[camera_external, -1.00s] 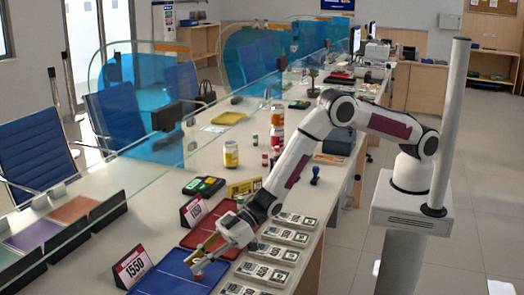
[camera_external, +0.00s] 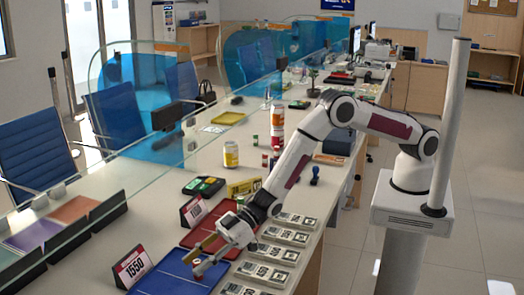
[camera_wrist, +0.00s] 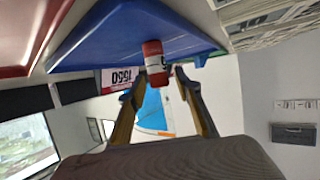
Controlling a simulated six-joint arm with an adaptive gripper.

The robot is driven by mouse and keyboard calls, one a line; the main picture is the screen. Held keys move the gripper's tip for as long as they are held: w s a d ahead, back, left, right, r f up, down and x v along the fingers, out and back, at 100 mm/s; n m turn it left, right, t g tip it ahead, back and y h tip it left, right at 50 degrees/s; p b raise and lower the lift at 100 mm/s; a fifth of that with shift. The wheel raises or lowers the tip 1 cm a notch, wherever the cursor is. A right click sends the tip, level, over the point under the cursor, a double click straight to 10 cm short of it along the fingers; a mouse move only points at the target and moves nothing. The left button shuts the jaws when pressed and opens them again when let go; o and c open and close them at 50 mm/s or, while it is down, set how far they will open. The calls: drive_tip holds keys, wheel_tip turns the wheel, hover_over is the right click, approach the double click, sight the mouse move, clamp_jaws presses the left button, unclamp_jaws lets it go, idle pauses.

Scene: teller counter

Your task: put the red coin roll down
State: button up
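The red coin roll (camera_wrist: 153,56) with a pale band is at the blue tray (camera_wrist: 115,35) in the wrist view, which shows the scene upside down. In the external view the roll (camera_external: 197,262) is a small red and white spot at the blue tray (camera_external: 165,275), close to the fingertips. My gripper (camera_external: 191,267) is low over the tray and its fingers are spread apart. In the wrist view my gripper (camera_wrist: 156,86) has a finger on either side of the roll, with gaps visible.
A red tray (camera_external: 205,223) lies behind the blue one. A sign reading 1550 (camera_external: 132,266) stands left of the blue tray. Several banknote stacks (camera_external: 262,274) line the right counter edge. A glass screen runs along the left.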

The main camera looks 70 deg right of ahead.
drive_tip(key=shift+d+r, duration=0.1)
drive_tip(key=v, duration=1.2)
idle(0.4)
idle(0.5)
